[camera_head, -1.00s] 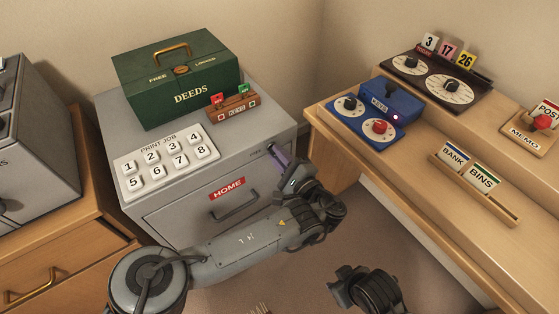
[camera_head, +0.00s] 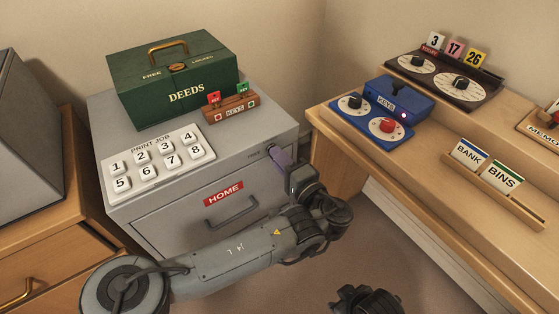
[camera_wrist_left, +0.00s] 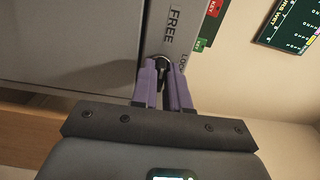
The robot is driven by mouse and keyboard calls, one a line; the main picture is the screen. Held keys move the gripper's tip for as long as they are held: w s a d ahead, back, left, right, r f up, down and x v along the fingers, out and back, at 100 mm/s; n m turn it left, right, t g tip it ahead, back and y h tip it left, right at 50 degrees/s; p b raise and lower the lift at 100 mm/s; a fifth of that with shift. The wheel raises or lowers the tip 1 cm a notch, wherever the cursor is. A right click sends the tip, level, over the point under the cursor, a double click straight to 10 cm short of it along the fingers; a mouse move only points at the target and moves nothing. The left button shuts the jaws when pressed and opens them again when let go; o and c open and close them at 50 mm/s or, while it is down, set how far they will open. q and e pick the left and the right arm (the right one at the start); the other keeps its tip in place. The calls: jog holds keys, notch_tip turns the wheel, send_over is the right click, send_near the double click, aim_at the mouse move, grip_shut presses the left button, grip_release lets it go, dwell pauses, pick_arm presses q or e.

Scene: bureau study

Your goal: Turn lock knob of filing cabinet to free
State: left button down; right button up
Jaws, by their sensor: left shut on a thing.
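The grey filing cabinet (camera_head: 160,222) stands in the middle, with a red HOME label and a drawer handle (camera_head: 231,205) on its front. Its lock knob (camera_wrist_left: 162,60) is at the top right of the front, beside the printed word FREE (camera_wrist_left: 173,25). My left gripper (camera_wrist_left: 163,74) has its purple fingers on either side of the knob and is shut on it. The fingers hide much of the knob, so its turn angle cannot be told. In the head view the left gripper (camera_head: 276,154) reaches the cabinet's upper right front. My right gripper (camera_head: 366,300) is low at the bottom edge, its fingers not clear.
On the cabinet stand a green DEEDS box (camera_head: 172,80), a KEYS rack (camera_head: 229,109) and a PRINT JOB key panel (camera_head: 157,162). A desk (camera_head: 420,145) at the right holds a blue dial box (camera_head: 398,104), a date dial unit (camera_head: 443,80) and a card tray (camera_head: 490,187).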

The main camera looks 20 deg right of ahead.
dwell(0.3)
pick_arm(q)
jog(key=c, duration=1.2)
grip_release()
jog(key=p+v, duration=0.2)
jog(key=v, duration=0.8)
jog(key=shift+s+p, duration=0.35)
jog(key=shift+p, duration=0.05)
jog(key=shift+d, duration=0.1)
